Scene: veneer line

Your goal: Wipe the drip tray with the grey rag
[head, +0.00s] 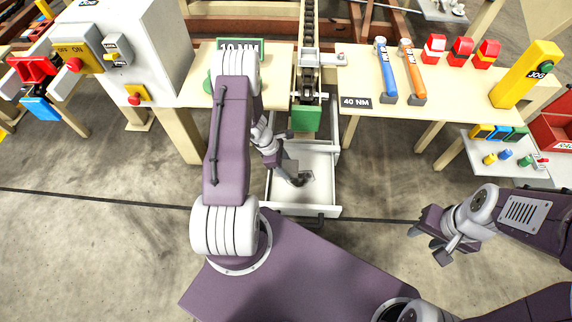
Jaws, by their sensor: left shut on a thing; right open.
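The drip tray (318,196) is a shallow white tray, pulled out like a drawer below the chain line at the middle of the head view. My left gripper (292,174) reaches down into the tray and is shut on the grey rag (307,175). Only a small grey piece of the rag shows beside the fingers; my gripper and wrist hide the rest. The rag appears low over the tray floor, but I cannot tell whether it touches. My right gripper (432,246) is open and empty, out over the floor to the right of the tray.
A chain (308,45) with a green block (306,119) at its end stands above the tray's back. A bench on the right holds blue (386,70) and orange (412,70) tools. A white control box (120,45) stands left. Floor right of the tray is clear.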

